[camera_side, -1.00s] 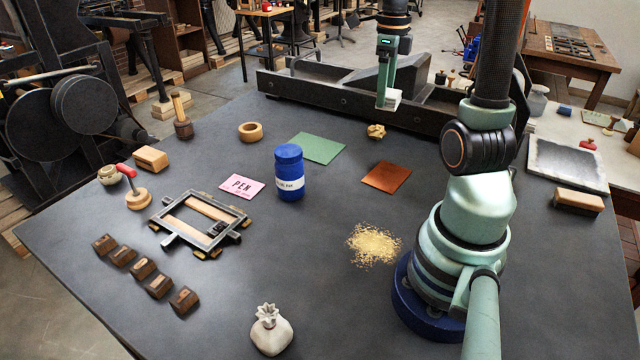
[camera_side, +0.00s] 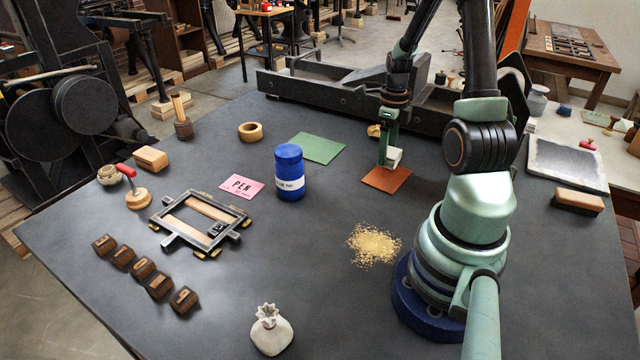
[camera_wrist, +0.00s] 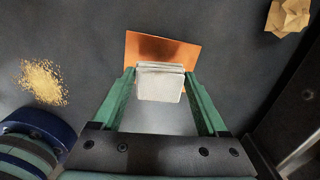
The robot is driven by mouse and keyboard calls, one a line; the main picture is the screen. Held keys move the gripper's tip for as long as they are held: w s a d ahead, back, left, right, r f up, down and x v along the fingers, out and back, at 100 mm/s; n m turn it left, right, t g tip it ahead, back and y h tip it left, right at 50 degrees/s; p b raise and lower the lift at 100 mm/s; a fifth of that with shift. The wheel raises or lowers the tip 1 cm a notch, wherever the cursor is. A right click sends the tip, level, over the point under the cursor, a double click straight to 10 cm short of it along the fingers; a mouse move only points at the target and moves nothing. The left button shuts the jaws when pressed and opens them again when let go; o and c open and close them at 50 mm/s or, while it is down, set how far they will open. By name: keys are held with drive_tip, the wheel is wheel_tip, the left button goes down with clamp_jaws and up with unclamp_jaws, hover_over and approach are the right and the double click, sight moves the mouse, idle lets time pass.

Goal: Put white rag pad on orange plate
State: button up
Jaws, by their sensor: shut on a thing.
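The white rag pad (camera_side: 394,157) is a small pale folded block between the fingers of my gripper (camera_side: 388,160). In the wrist view, both green fingers close on the sides of the pad (camera_wrist: 160,84). The orange plate (camera_side: 386,180) is a flat copper-coloured square on the dark table. My gripper is over the plate's far part in the side view. In the wrist view the plate (camera_wrist: 160,48) shows behind the pad, which hides part of it. I cannot tell whether the pad touches the plate.
A crumpled tan lump (camera_side: 375,131) sits just behind my gripper. A green sheet (camera_side: 317,147) and a blue jar (camera_side: 289,172) stand to the left. Yellow crumbs (camera_side: 373,244) lie in front. A dark metal press bed (camera_side: 330,95) runs along the back edge.

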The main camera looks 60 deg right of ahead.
drive_tip(key=shift+f, duration=2.1)
drive_tip(key=o, duration=1.2)
drive_tip(key=shift+f, duration=0.1)
drive_tip(key=shift+o, duration=0.2)
